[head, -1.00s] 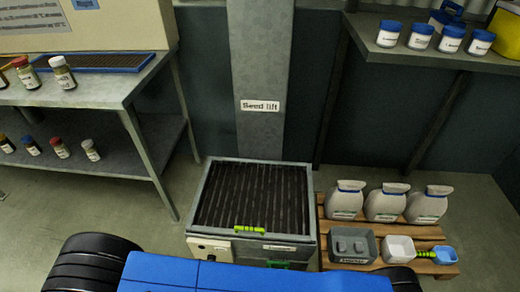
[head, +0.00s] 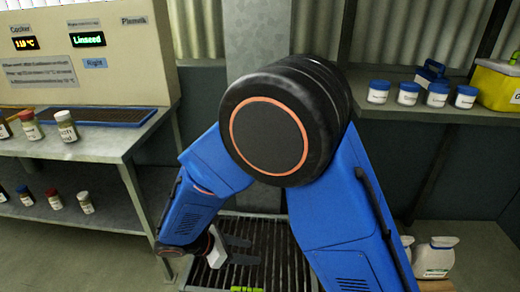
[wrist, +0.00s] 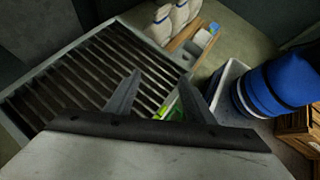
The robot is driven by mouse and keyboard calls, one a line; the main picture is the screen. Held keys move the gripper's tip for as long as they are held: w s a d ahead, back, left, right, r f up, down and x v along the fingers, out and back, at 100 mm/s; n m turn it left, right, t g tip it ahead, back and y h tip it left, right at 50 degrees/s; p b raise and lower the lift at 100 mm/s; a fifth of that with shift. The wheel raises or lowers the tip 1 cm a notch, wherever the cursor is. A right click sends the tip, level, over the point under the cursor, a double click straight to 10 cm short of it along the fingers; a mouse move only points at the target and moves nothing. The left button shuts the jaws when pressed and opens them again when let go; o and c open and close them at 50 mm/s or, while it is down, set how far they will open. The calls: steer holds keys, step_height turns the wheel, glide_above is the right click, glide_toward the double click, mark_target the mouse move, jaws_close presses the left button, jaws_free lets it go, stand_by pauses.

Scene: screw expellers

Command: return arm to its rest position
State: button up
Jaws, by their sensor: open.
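My arm fills the middle of the head view, its blue links bent at a large black joint. My gripper (head: 239,249) hangs at the lower middle of the head view, over the slatted grate of the seed lift box (head: 262,226). In the wrist view the two fingers of my gripper (wrist: 161,84) stand apart with nothing between them. The dark grate (wrist: 80,85) lies beyond and below the fingers. The arm hides part of the box and the wall behind it.
A metal bench (head: 110,148) with jars and a control panel (head: 85,55) stands at the left. A shelf (head: 440,112) with white jars, blue lids and a yellow bin (head: 497,84) is at the right.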

steer(key=d+r+m+g+y, duration=0.25)
steer(key=d+r+m, duration=0.4)
steer(key=d, duration=0.35)
steer(key=d+r+m+g+y, duration=0.1)
steer(key=d+r+m+y, duration=0.3)
steer(key=d+r, duration=0.55)
steer(key=s+d+r+m+t+y, duration=0.3)
steer(key=s+d+r+m, duration=0.3)
steer(key=s+d+m, duration=0.6)
steer(key=shift+s+d+m+t, duration=0.35)
steer(key=shift+d+m+t, duration=0.2)
steer(key=shift+d+t, duration=0.25)
steer(key=shift+r, duration=0.1)
steer(key=shift+c, duration=0.4)
